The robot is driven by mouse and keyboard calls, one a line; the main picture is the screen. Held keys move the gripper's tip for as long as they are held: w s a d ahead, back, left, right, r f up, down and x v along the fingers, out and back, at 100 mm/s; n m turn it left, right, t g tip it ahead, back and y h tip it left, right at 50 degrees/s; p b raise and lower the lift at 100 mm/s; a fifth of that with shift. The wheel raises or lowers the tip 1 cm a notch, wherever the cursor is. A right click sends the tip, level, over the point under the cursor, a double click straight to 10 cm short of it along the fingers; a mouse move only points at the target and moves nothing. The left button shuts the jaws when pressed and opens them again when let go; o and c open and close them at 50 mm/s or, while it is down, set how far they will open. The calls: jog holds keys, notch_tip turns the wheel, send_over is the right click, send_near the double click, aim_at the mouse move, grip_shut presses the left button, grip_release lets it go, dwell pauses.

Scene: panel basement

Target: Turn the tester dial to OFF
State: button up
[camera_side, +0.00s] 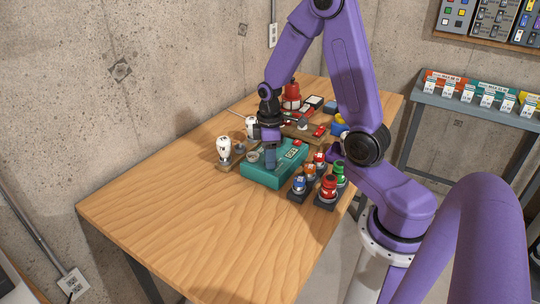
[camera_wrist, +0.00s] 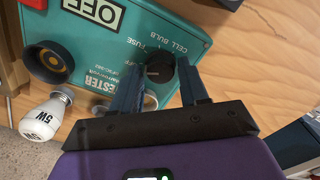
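The tester is a teal box (camera_side: 262,178) on the wooden table, and it fills much of the wrist view (camera_wrist: 100,50). Its white display (camera_wrist: 93,11) reads OFF. A round black dial (camera_wrist: 159,70) sits on its face near the FUSE, CELL and BULB labels. My gripper (camera_wrist: 162,72) points down at the tester with its two blue fingers apart, one on each side of the dial. I cannot tell whether the fingers touch it. In the side view my gripper (camera_side: 270,164) is low over the tester, and the dial is hidden there.
The table's front left (camera_side: 170,215) is clear.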

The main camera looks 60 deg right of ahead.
notch_tip(320, 180, up, 17)
jog(key=shift+r, duration=0.2)
dwell(0.7)
jog(key=s+a+f+n, duration=0.2)
jog(key=s+a+f, duration=0.1)
jog(key=s+a, duration=0.5)
jog(key=s+a+f+n, duration=0.3)
jog(key=s+a, duration=0.5)
jog(key=s, duration=0.5)
jog(key=shift+s+f, duration=0.35)
dwell(0.3)
